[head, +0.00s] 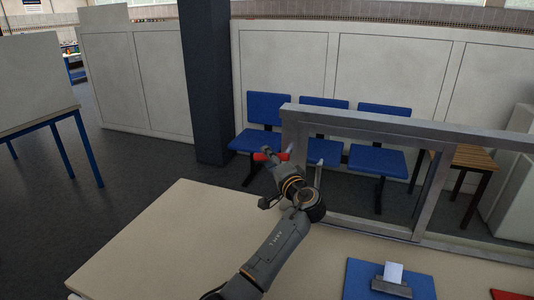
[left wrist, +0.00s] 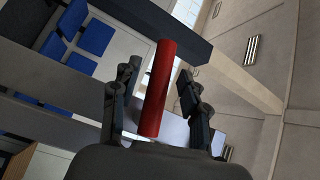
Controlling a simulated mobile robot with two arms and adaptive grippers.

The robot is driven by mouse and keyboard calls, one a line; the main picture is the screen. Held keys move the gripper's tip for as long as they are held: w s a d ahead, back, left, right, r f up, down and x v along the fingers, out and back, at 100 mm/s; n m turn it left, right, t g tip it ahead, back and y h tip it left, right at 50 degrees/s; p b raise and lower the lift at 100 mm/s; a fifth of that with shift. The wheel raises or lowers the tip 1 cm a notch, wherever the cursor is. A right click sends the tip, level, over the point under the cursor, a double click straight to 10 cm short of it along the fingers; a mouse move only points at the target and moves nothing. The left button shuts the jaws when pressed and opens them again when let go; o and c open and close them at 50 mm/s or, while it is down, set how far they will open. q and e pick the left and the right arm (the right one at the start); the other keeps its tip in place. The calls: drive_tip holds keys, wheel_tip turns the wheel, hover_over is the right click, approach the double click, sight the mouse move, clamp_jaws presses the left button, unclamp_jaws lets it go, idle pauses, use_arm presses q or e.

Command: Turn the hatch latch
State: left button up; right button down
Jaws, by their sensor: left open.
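A red cylindrical handle (head: 261,157), which looks like the latch handle, is at the left end of the grey metal frame (head: 400,122). My left gripper (head: 269,172) is at the handle, and one dark finger covers part of it. In the left wrist view the red handle (left wrist: 158,85) stands slightly tilted between the two spread fingers of my left gripper (left wrist: 156,83), with gaps visible on both sides. How the handle joins the frame is hidden. My right gripper is out of view.
A beige table (head: 150,245) spreads below my left arm, its left part bare. A blue plate with a grey holder and white card (head: 394,272) lies at the front right, with a red piece (head: 512,295) beside it. Blue chairs (head: 378,160) stand behind the frame.

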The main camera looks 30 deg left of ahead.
use_arm(q)
drive_tip(key=shift+x, duration=0.8)
drive_tip(key=shift+w+a, duration=0.1)
clamp_jaws()
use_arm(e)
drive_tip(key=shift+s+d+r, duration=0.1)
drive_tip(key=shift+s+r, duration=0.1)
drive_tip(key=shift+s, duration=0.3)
